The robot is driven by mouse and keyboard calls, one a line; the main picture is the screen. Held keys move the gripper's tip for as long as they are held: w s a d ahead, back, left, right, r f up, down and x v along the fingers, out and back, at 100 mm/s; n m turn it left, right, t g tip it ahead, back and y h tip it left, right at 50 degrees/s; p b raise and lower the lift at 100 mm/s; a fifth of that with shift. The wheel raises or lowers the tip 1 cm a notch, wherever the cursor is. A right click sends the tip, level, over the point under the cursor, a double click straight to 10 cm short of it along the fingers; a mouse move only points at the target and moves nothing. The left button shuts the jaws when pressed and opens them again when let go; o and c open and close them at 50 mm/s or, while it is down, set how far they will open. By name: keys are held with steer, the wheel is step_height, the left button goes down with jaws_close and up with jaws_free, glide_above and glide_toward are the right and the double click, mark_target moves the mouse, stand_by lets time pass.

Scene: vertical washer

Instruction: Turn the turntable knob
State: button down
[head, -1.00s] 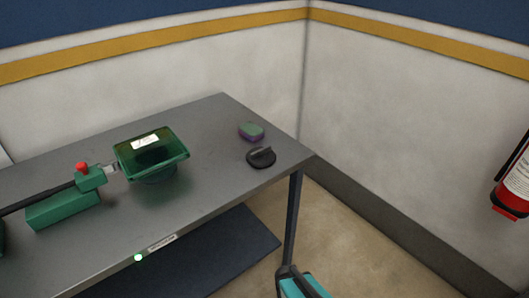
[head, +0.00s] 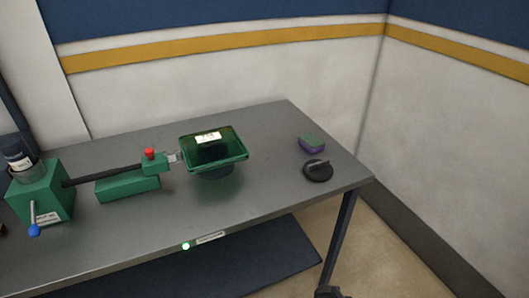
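A round black knob (head: 317,173) with a raised grip bar across its top lies on the right end of the grey table, near the front right corner. The grip bar runs roughly left to right, tilting up to the right. My gripper cannot be made out in the head view. Only a small dark piece shows at the bottom edge, below the table's right leg; I cannot tell what part it is. Nothing touches the knob.
A green and purple block (head: 312,143) sits just behind the knob. A green tray (head: 214,150) on a dark round base stands left of it, joined to a green device (head: 43,191) with a blue-tipped lever. The grey table (head: 270,205) is bare in front of the knob.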

steer(key=c, duration=2.5)
jaws_free()
steer(key=o, duration=0.7)
steer(key=shift+c, duration=0.2)
steer(key=shift+s, duration=0.1)
